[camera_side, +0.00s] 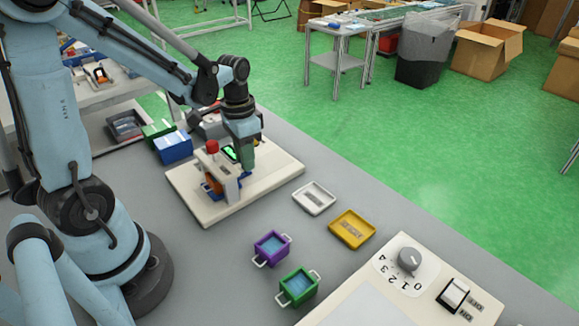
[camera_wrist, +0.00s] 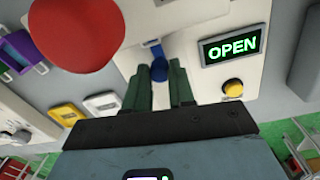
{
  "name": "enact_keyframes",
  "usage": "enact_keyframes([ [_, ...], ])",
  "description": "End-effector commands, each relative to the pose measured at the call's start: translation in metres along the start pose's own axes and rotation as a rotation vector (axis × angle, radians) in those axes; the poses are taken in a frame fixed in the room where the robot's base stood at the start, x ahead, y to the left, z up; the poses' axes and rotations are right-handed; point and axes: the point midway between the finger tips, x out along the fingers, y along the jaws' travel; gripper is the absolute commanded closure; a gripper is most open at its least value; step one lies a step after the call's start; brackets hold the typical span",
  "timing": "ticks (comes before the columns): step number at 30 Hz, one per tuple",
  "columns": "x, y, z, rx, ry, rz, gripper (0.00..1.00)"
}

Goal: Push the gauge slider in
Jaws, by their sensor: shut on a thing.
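The gauge fixture is a cream upright block on a pale base plate (camera_side: 265,178) on the grey table. It carries a red ball knob (camera_side: 212,147) and a display that reads OPEN in green in the wrist view (camera_wrist: 231,46). The blue gauge slider (camera_wrist: 157,53) shows between the dark green fingers of my gripper (camera_wrist: 158,66). My gripper is shut on it, and the fingers hide part of it. In the side view my gripper (camera_side: 246,162) is low over the plate, right of the block, and its contact is hidden there.
A yellow button (camera_wrist: 233,88) sits below the display. A white tray (camera_side: 313,198), a yellow tray (camera_side: 352,229), a purple bin (camera_side: 271,248) and a green bin (camera_side: 298,287) stand to the right. A dial panel (camera_side: 450,262) is at front right. Blue and green boxes sit behind left.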

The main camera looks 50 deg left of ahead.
Motion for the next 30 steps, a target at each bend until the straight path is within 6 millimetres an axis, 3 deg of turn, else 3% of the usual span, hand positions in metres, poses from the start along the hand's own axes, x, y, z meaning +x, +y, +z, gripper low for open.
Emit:
enact_keyframes([
  [11,-0.0002,0.0012,0.0082,-0.001,-0.007,0.001,1.00],
  [12,-0.0001,0.0012,0.0082,-0.001,-0.007,0.001,0.72],
  [16,-0.0001,0.0011,0.0075,-0.001,-0.004,0.001,0.52],
  [30,-0.0094,0.0010,0.0062,0.000,-0.001,0.000,0.51],
])
